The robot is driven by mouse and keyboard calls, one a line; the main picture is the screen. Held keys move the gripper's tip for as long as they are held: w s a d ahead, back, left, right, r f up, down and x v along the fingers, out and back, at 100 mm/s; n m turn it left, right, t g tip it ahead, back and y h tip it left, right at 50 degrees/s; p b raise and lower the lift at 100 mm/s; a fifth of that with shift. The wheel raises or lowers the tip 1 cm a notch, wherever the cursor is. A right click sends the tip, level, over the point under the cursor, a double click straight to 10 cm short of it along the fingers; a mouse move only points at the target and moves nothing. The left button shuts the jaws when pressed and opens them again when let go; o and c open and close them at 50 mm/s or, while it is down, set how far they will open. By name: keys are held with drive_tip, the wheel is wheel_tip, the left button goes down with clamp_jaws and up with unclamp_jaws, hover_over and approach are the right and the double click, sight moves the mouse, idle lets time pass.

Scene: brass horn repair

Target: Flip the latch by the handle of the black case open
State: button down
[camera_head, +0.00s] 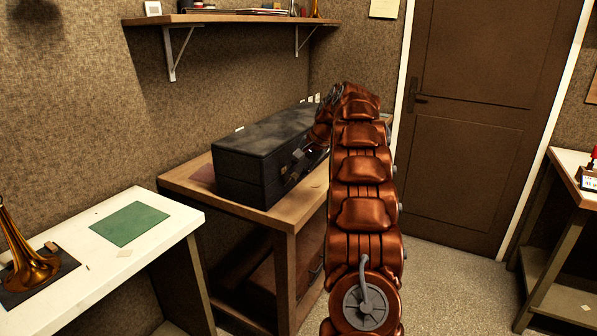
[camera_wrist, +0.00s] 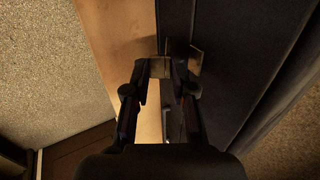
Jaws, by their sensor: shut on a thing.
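The black case (camera_head: 262,150) lies closed on a wooden bench, its front side toward my arm. In the wrist view the case (camera_wrist: 235,60) fills the right of the picture. My gripper (camera_wrist: 161,72) is at the case's front face, its two fingers shut on a small brass latch (camera_wrist: 160,66) between the tips. Another brass piece (camera_wrist: 196,62) sits just right of it on the case. Metal fittings (camera_head: 297,156) also show on the case front in the head view. There my arm hides part of the case's right end. I cannot tell how far the latch is turned.
The wooden bench (camera_head: 240,207) has a bare strip in front of the case. A white table (camera_head: 165,208) with a green mat (camera_head: 130,224) and a brass horn (camera_head: 28,262) stands at the left. A shelf (camera_head: 235,18) hangs above. A closed brown door (camera_head: 478,120) is behind my arm.

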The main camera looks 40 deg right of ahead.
drive_tip(key=shift+f+b, duration=0.2)
drive_tip(key=shift+b, duration=0.2)
drive_tip(key=shift+s+f+t+y+b, duration=0.35)
drive_tip(key=shift+t+b, duration=0.35)
drive_tip(key=shift+b, duration=0.45)
drive_tip(key=f+t+b, duration=0.1)
drive_tip(key=b, duration=0.1)
drive_tip(key=s+f+t+y+b, duration=0.1)
drive_tip(key=t+b, duration=0.1)
drive_tip(key=b, duration=0.1)
drive_tip(key=shift+s+d+f+t, duration=0.1)
drive_tip(key=shift+d+t, duration=0.1)
drive_tip(key=shift+t, duration=0.1)
drive_tip(key=f+t+b, duration=0.1)
drive_tip(key=t+b, duration=0.1)
drive_tip(key=b, duration=0.1)
drive_tip(key=f+t+y+b, duration=0.1)
drive_tip(key=t+b, duration=0.1)
drive_tip(key=b, duration=0.1)
drive_tip(key=shift+s+d+f+t+b, duration=0.15)
drive_tip(key=shift+s+f+t+b, duration=0.15)
drive_tip(key=shift+s+b, duration=0.05)
drive_tip(key=shift+f, duration=0.15)
drive_tip(key=c, duration=1.3)
unclamp_jaws()
drive_tip(key=shift+o, duration=1.1)
drive_tip(key=shift+y, duration=0.25)
